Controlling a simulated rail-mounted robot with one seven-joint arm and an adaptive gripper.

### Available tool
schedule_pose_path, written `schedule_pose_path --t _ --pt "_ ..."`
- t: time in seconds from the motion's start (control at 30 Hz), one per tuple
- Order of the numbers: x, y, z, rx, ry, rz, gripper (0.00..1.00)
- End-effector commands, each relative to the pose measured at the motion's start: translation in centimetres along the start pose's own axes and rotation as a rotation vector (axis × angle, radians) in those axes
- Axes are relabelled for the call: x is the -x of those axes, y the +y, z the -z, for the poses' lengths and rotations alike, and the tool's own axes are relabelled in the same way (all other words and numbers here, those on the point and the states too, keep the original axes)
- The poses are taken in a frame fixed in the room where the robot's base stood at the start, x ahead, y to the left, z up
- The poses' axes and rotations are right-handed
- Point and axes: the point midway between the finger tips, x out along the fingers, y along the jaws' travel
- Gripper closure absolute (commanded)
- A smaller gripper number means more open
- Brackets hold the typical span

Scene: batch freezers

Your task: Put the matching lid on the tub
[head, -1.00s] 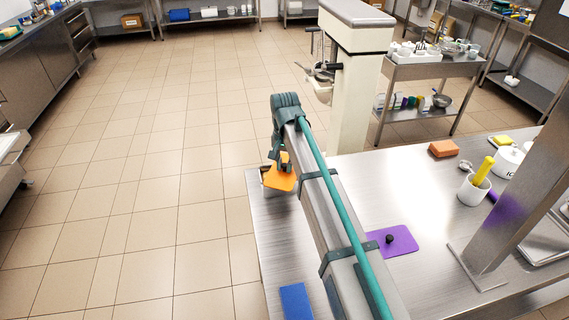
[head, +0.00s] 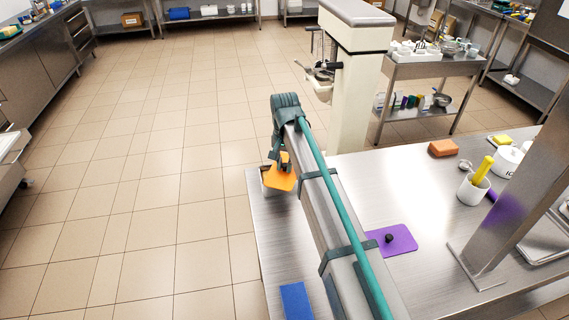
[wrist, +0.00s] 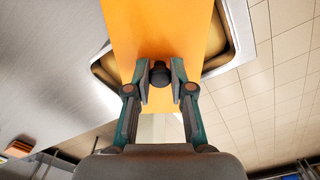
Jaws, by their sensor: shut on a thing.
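My gripper (head: 284,160) is shut on the black knob (wrist: 159,72) of an orange lid (head: 281,182). The fingers (wrist: 160,84) clasp the knob from both sides in the wrist view. The lid lies over a tub (wrist: 228,66), turned askew to it, so parts of the tub's opening show on both sides. Whether the lid touches the rim is unclear. In the head view the lid and my arm hide most of the tub. A purple lid (head: 402,240) with a black knob and a blue flat piece (head: 295,300) lie on the steel table.
The tub stands near the table's far left corner, close to the edge (head: 252,215). An orange block (head: 443,148), a white cup with a yellow-handled tool (head: 473,190) and a white pot (head: 507,160) stand at right. A steel post (head: 510,210) rises there.

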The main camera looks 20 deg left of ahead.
Motion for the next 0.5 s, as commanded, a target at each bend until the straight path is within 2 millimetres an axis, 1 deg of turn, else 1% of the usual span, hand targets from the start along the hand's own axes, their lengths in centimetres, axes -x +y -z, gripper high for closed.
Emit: schedule_pose_path --t 0.23,0.27,0.3,0.37,0.4,0.5 --pt "0.00 0.00 0.00 0.000 0.000 0.000 1.00" --pt "0.00 0.00 0.00 0.000 0.000 0.000 0.73" --pt "0.00 0.00 0.00 0.000 0.000 0.000 0.66" --pt "0.00 0.00 0.00 0.000 0.000 0.000 0.56" --pt "0.00 0.00 0.01 0.000 0.000 0.000 0.50" --pt "0.00 0.00 0.00 0.000 0.000 0.000 0.49"
